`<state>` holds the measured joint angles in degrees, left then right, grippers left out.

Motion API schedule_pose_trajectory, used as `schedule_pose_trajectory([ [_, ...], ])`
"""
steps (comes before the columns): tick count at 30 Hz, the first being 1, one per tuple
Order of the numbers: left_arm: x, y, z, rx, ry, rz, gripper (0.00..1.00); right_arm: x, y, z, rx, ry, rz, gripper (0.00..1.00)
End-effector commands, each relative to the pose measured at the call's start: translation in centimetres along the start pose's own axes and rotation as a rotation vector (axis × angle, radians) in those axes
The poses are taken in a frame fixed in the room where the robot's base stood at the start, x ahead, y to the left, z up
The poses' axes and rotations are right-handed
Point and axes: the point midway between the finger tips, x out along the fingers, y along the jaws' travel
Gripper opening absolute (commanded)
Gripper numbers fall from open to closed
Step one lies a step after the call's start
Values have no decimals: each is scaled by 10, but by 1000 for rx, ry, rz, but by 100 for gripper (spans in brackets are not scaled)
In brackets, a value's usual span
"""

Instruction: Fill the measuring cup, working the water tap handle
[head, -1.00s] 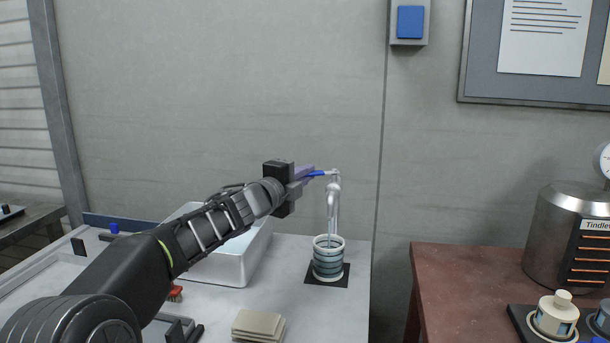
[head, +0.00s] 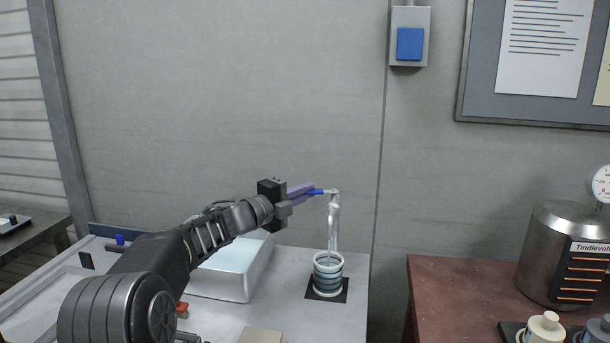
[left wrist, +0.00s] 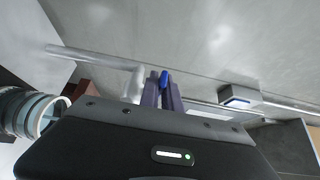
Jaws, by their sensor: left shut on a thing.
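The water tap (head: 333,226) is a slim silver post at the right end of the pale bench, with a blue-tipped handle (head: 317,191) at its top. My left gripper (head: 307,192) is shut on this handle from the left. In the left wrist view, the blue handle (left wrist: 165,78) sits between the purple fingers (left wrist: 161,92). The measuring cup (head: 328,279), pale with dark bands, stands upright on a dark mat (head: 312,294) under the tap. It also shows at the left of the left wrist view (left wrist: 22,112). I cannot tell its water level. My right gripper is not in view.
A white basin (head: 222,284) stands left of the cup, behind my left forearm. Beige pads (head: 262,336) lie near the front. A blue-buttoned box (head: 410,44) is on the wall. A red-brown table (head: 440,290) with a metal vessel (head: 562,250) stands right, across a gap.

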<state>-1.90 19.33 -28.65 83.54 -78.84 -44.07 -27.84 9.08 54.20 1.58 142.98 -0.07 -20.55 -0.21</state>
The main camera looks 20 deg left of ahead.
Motion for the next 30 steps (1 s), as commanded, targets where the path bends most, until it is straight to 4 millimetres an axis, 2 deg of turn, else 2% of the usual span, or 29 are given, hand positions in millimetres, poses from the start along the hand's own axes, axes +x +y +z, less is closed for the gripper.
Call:
schedule_pose_trajectory([
  [1,2,-10,5,1,34,4,0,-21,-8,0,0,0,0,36],
  [6,10,-7,10,2,167,1,0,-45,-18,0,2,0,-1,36],
  [10,12,-3,11,0,218,-1,0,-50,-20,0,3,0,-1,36],
  [19,12,-1,10,0,227,-3,0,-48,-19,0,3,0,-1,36],
  [20,12,-1,10,0,227,-3,9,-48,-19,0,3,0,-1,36],
  [27,12,-1,10,0,227,-2,28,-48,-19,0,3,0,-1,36],
  [30,12,-1,10,-1,227,-2,29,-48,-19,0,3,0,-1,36],
])
